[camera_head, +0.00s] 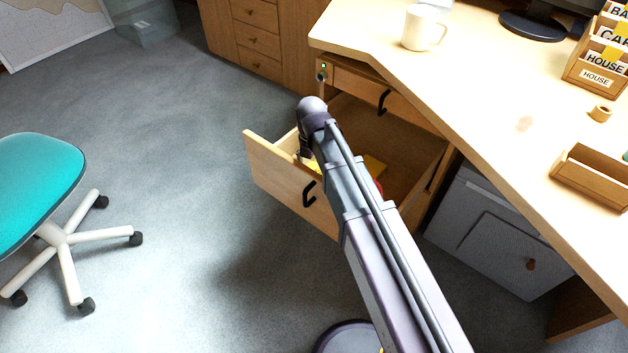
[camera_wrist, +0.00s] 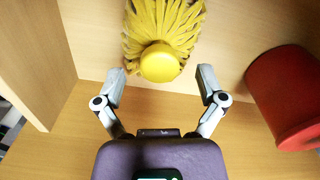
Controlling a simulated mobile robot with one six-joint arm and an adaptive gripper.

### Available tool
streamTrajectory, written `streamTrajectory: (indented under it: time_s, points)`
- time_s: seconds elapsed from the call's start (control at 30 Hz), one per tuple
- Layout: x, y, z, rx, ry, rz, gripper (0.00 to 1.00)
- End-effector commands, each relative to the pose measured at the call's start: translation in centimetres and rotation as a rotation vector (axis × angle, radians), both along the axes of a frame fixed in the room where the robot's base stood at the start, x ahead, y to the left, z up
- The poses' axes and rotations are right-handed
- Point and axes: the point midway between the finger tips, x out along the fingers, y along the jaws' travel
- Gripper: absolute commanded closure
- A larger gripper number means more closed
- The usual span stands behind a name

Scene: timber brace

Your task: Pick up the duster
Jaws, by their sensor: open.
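The duster (camera_wrist: 163,40) shows in the wrist view as yellow strands around a round yellow cap, at the top middle, inside a wooden drawer. My gripper (camera_wrist: 163,78) is open, with one finger on each side of the cap's lower end. Whether the fingers touch it I cannot tell. In the head view the drawer (camera_head: 275,185) is pulled out below the desk, and my arm reaches over it.
A red round object (camera_wrist: 290,98) lies in the drawer to the right of the duster. The drawer's wooden wall (camera_wrist: 35,60) stands close on the left. A white mug (camera_head: 420,28) stands on the desk (camera_head: 480,105). A teal chair (camera_head: 40,175) stands at left on open floor.

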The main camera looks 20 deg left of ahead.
Motion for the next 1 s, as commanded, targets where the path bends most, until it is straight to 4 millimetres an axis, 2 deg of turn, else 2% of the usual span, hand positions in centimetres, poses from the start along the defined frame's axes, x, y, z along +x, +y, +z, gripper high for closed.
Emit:
streamTrajectory:
  time_s: [0.03,0.23,0.87,0.9,1.0]
  points:
    - [-0.01,0.01,-0.74,0.0,0.0,0.0,0.1]
    - [-0.02,0.02,-1.52,0.0,0.0,0.0,0.1]
    - [-0.04,0.06,-1.53,0.0,0.0,0.001,0.1]
    - [-0.04,0.06,-1.53,0.0,0.0,0.001,0.13]
    - [-0.05,0.07,-1.53,0.0,0.0,0.001,0.43]
